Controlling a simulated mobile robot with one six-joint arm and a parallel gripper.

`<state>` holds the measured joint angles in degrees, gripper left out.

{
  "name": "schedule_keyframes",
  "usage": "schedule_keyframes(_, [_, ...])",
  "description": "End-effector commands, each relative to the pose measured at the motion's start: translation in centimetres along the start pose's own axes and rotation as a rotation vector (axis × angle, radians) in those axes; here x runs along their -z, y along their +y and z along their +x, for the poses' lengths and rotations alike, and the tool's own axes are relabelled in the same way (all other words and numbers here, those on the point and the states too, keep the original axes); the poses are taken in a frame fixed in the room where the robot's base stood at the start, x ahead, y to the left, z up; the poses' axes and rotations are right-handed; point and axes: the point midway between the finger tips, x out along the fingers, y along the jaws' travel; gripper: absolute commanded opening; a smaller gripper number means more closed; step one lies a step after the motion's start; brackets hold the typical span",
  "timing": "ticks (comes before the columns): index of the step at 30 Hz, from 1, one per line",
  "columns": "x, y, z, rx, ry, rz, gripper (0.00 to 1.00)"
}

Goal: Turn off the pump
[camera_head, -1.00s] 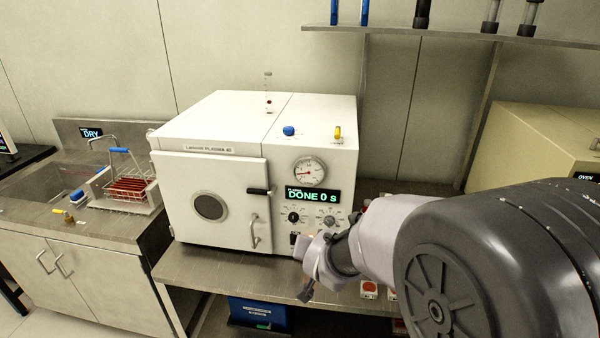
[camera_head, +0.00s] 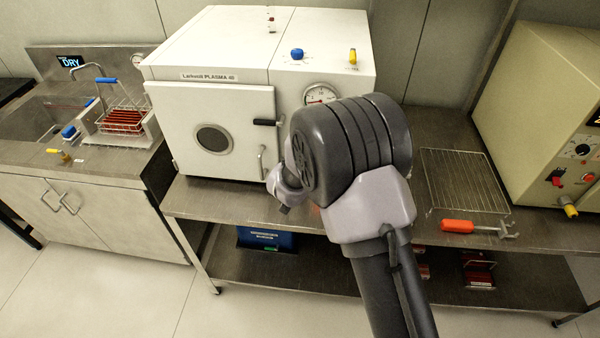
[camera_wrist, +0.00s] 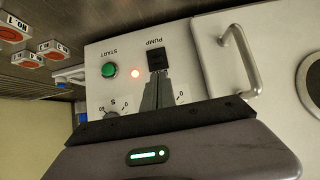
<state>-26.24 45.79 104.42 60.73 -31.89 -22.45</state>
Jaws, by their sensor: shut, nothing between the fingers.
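The plasma machine (camera_head: 215,55) is a white box on the bench, its door (camera_head: 190,115) closed. The wrist view shows its panel (camera_wrist: 95,98) upside down. In the head view my arm hides the lower right panel, the switch and the display.
The door handle (camera_wrist: 240,62) stands out near the switch in the wrist view. Right of the machine are a wire rack (camera_head: 462,180), an orange-handled tool (camera_head: 458,226) and a cream oven (camera_head: 540,100). A sink with a red-filled basket (camera_head: 122,120) is at left.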

Motion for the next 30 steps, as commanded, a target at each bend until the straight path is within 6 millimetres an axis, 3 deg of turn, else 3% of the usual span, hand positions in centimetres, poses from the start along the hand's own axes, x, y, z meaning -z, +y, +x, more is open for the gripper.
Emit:
schedule_keyframes(3, [-0.1, 0.0, 2.3, 0.000, 0.001, 0.001, 0.00])
schedule_keyframes(9, [0.0, 0.0, 4.2, 0.000, 0.001, 0.000, 0.00])
schedule_keyframes(30, [-0.5, 0.0, 4.5, 0.001, 0.058, 0.001, 0.00])
